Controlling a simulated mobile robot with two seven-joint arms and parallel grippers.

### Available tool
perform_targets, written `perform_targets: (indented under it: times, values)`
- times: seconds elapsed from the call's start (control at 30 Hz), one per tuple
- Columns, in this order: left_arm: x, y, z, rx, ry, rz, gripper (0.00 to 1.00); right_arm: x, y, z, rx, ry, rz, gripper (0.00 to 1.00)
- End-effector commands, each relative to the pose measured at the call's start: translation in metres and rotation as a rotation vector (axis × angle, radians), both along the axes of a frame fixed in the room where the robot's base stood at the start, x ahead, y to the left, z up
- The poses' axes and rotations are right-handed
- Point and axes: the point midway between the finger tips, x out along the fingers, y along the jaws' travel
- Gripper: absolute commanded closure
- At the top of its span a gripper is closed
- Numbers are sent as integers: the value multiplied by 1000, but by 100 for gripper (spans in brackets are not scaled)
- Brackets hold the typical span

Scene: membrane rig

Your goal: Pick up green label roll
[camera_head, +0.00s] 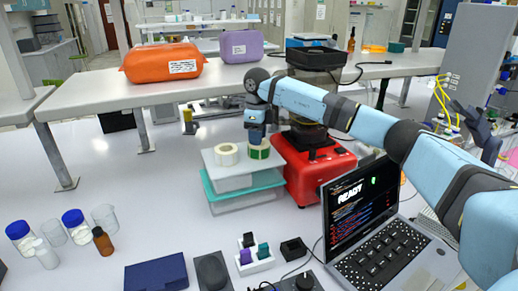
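The green label roll (260,152) stands on the lid of a stacked clear container near the middle of the view. A white label roll (227,155) stands just to its left on the same lid. My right arm reaches in from the right, and my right gripper (257,138) points down directly over the green roll, at or very close to its top. The fingertips are small and dark, so I cannot tell whether they grip the roll. My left gripper is not in view.
The stacked containers (243,200) stand beside a red device (310,168). An open laptop (375,225) is at the front right. Bottles and beakers, including an amber bottle (103,241), stand at the front left. The tabletop between them and the containers is clear.

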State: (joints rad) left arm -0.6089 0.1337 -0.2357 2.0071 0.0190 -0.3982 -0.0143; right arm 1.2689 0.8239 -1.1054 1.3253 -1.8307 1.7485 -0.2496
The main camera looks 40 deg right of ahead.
Motion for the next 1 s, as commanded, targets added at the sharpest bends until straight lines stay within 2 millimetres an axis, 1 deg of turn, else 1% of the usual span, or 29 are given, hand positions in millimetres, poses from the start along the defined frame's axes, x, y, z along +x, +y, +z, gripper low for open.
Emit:
perform_targets:
  times: [0.1,0.2,0.3,0.47,0.5,0.57,0.6,0.87,1.0]
  values:
    - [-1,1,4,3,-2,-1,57,2,1,-19,0,4,1,65]
    - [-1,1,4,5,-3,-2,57,2,0,-32,-1,3,1,65]
    - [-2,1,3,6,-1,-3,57,3,0,-37,-1,1,1,65]
    - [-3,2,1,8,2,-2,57,3,0,-37,-1,1,1,65]
    - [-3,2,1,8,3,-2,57,3,0,-37,-1,1,1,74]
    - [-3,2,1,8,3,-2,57,3,0,-37,-1,1,1,88]
    - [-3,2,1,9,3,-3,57,3,0,-37,-1,1,1,97]
    - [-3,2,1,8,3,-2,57,3,1,-37,0,0,1,97]
    - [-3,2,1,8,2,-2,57,3,1,-32,1,-1,1,97]
